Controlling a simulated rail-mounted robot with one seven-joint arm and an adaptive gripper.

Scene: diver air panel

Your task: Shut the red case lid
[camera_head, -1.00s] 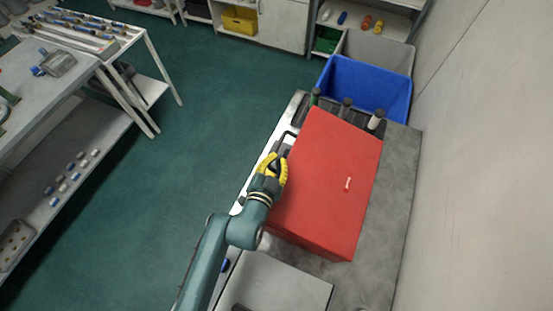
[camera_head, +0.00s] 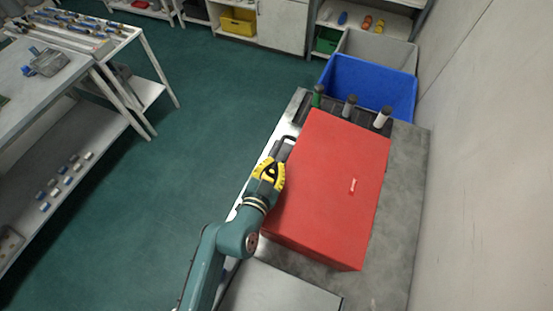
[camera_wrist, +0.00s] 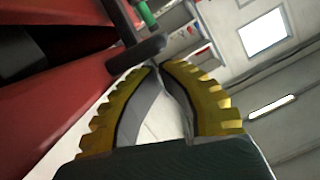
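The red case (camera_head: 312,255) stands on a grey bench, its lid (camera_head: 335,160) facing up with a small pale handle (camera_head: 353,186) on it. In the wrist view, a dark gap shows between an upper red panel (camera_wrist: 65,14) and a lower red panel (camera_wrist: 50,115), so the lid looks partly raised. My gripper (camera_head: 273,163) is beside the case's left side. In the wrist view its yellow toothed fingers (camera_wrist: 160,66) curve together at the tips, with nothing seen between them. A dark bar (camera_wrist: 138,54) is close by the fingertips; contact cannot be told.
Several dark-topped cylinders, one green (camera_head: 317,96) and one white (camera_head: 383,117), stand behind the case. A blue bin (camera_head: 368,88) is beyond them. A wall (camera_head: 480,170) bounds the right. Open green floor (camera_head: 190,180) lies left, with shelved tables beyond.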

